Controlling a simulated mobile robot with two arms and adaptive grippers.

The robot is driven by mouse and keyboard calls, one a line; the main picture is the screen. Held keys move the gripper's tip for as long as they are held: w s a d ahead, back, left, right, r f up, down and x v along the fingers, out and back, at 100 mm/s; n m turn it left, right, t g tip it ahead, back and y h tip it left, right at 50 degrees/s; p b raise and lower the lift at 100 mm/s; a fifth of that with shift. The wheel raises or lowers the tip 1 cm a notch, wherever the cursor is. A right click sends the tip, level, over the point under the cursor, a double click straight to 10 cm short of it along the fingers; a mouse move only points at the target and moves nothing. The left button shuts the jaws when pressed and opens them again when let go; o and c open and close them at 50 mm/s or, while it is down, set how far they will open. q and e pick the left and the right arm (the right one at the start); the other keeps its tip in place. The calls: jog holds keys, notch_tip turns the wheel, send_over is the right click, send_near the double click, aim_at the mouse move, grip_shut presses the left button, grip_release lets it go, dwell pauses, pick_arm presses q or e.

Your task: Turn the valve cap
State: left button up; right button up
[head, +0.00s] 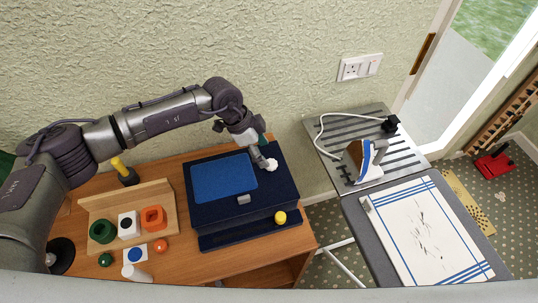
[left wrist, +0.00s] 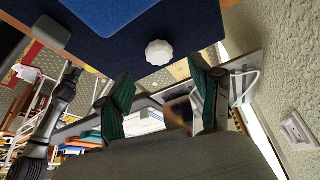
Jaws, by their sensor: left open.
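The valve cap is a small white scalloped knob (head: 271,163) on the right part of a dark blue box (head: 232,212) on the wooden table. In the left wrist view the white knob (left wrist: 159,52) shows whole, on the dark blue face beyond the fingertips. My left gripper (head: 262,151) comes in from the wall side, close to the knob. Its two green-padded fingers (left wrist: 163,88) are apart with nothing between them, and the knob lies ahead of the gap. I cannot tell any contact.
The box has a bright blue panel (head: 223,178) and a yellow ball (head: 280,217) at its front. Left of it stands a wooden rack (head: 168,205) with coloured blocks. At right, an iron (head: 364,160) stands by an ironing board (head: 366,238). The textured wall is close behind.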

aim_at(271, 162)
pick_arm(q)
jog(key=shift+p+x, duration=0.35)
jog(key=shift+x, duration=2.2)
jog(key=c, duration=1.1)
jog(key=shift+c, duration=0.2)
